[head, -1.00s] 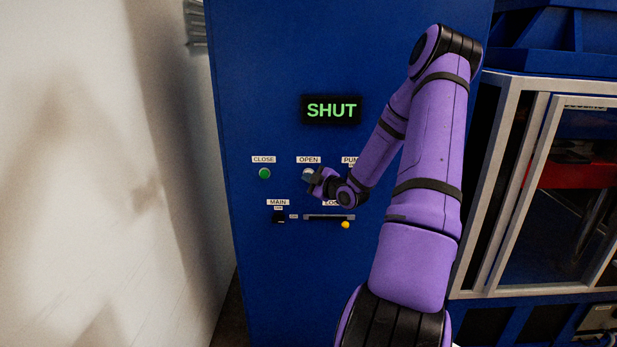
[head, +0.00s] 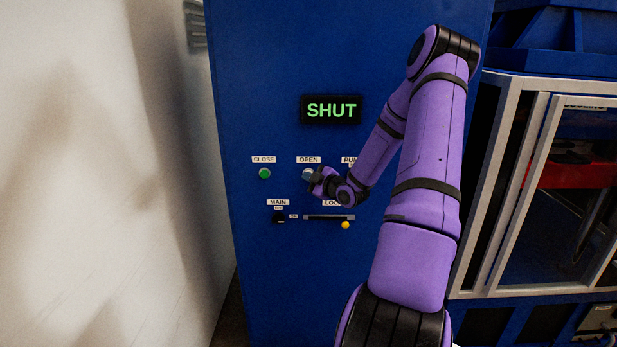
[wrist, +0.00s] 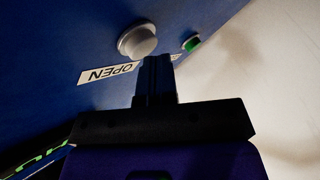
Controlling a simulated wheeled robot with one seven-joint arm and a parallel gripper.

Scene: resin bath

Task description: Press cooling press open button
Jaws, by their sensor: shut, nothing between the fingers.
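The open button is a pale grey round button (wrist: 138,40) with the OPEN label (wrist: 108,72) beside it in the wrist view. In the head view the button (head: 308,172) shows just below its OPEN label (head: 308,160), partly covered by my gripper. My gripper (head: 309,177) is shut and empty, its fingertips at the lower edge of the button in the head view. In the wrist view the fingertips (wrist: 157,62) appear beside the button; I cannot tell whether they touch it. The display (head: 331,110) above reads SHUT in green.
The green close button (head: 265,173) is left of the open button. Below are the black MAIN switch (head: 279,217), a dark slot bar (head: 329,217) and a yellow knob (head: 346,225). A pale wall (head: 110,180) stands left; a metal-framed enclosure (head: 540,190) stands right.

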